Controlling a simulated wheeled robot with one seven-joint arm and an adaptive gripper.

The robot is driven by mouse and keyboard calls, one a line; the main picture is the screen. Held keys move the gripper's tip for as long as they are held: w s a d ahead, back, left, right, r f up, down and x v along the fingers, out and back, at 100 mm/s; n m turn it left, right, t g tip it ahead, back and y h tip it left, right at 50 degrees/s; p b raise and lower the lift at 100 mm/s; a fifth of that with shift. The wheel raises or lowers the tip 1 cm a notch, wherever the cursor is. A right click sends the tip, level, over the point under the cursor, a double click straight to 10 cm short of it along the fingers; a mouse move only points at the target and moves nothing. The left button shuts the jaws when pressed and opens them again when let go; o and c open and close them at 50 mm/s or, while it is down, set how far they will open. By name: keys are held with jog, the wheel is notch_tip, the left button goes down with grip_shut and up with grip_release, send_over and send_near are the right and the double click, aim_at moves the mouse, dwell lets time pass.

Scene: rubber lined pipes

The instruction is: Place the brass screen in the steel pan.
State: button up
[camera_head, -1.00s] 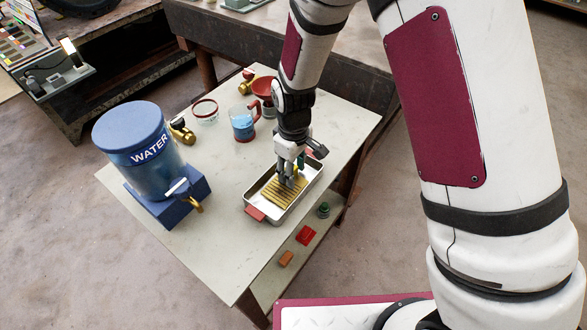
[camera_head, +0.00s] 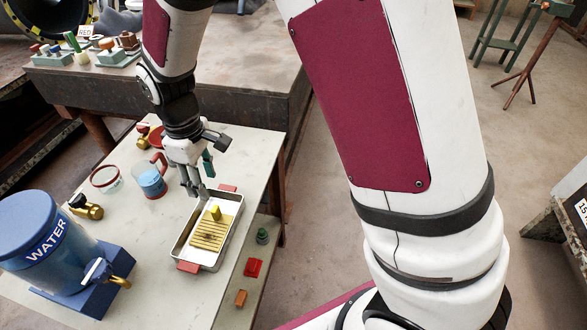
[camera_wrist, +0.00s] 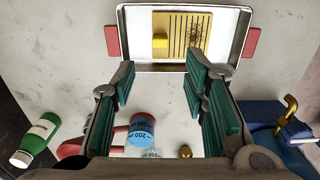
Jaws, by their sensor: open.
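The brass screen (camera_head: 214,231) is a yellow slotted plate with a small yellow knob. It lies inside the steel pan (camera_head: 183,237), a shallow rectangular tray with red end handles, on the pale table. In the wrist view the screen (camera_wrist: 184,36) is inside the pan (camera_wrist: 135,52), near the far wall. My gripper (camera_head: 200,195) is open and empty, above the pan's far left side and apart from the screen. Its green-padded fingers (camera_wrist: 165,90) show spread in the wrist view, with the pan beyond their tips.
A blue water dispenser (camera_head: 45,245) with a brass tap stands at the left. A measuring jug (camera_head: 152,180) and a glass bowl (camera_head: 105,179) stand behind it. A lower shelf holds a red block (camera_head: 253,268) and an orange block (camera_head: 240,298).

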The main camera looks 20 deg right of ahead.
jog(key=s+d+r+m+t, duration=0.1)
jog(key=s+d+r+m, duration=0.1)
jog(key=s+d+r, duration=0.4)
jog(key=s+d+r+m, duration=0.3)
jog(key=d+r, duration=0.2)
jog(key=r, duration=0.4)
jog(key=s+d+r+m+t, duration=0.1)
jog(key=s+d+m, duration=0.1)
jog(key=s, duration=0.6)
jog(key=s+d+r+m, duration=0.2)
jog(key=s+d, duration=0.3)
jog(key=s, duration=0.3)
jog(key=shift+s+m+t, duration=0.2)
jog(key=shift+m+t, duration=0.2)
jog(key=shift+m, duration=0.4)
jog(key=shift+r, duration=0.15)
notch_tip(320, 180, up, 6)
jog(key=t+p, duration=0.1)
jog(key=p, duration=0.4)
jog(key=shift+r, duration=0.25)
jog(key=shift+w, duration=0.1)
